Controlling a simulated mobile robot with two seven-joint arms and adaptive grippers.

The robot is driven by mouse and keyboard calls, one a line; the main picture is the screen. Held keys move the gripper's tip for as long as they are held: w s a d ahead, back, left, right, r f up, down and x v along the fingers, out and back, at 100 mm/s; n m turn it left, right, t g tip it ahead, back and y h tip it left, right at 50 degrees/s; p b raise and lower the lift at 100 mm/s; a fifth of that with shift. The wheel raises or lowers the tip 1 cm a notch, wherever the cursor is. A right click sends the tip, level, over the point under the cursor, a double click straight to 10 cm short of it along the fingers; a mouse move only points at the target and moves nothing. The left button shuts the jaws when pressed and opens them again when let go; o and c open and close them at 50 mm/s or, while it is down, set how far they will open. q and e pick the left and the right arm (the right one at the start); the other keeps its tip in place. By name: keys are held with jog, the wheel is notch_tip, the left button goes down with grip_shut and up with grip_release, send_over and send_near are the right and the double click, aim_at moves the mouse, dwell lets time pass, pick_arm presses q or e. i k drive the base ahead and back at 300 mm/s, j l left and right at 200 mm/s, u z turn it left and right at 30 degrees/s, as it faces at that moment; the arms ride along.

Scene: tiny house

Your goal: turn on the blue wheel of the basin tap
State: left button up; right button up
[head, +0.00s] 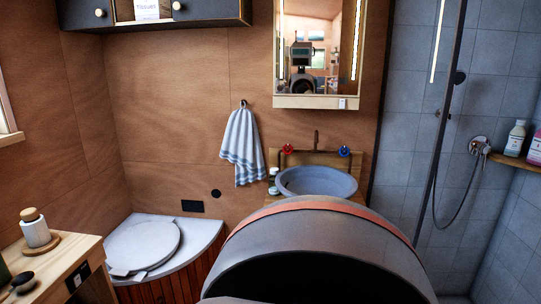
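The blue wheel (344,152) of the basin tap is on the wooden backboard (300,158) behind the basin, to the right of the spout (316,138). A red wheel (288,149) is to the left of the spout. The round grey basin (316,181) stands below them, and its front is partly hidden by a large rounded part of my own body. Whether water runs is too small to tell. Neither of my grippers is in view.
A mirror cabinet (319,102) hangs above the tap. A striped towel (242,146) hangs on the left, above a toilet with a round lid (145,246). A small bottle (273,181) stands left of the basin. A wooden counter (60,250) is at left, a tiled shower (410,110) at right.

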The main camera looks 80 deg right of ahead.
aim_at(347, 150)
jog(key=k+l+z, duration=0.1)
jog(key=z, duration=2.75)
jog(key=i+j, duration=0.2)
jog(key=i+z, duration=0.05)
jog(key=i, duration=0.05)
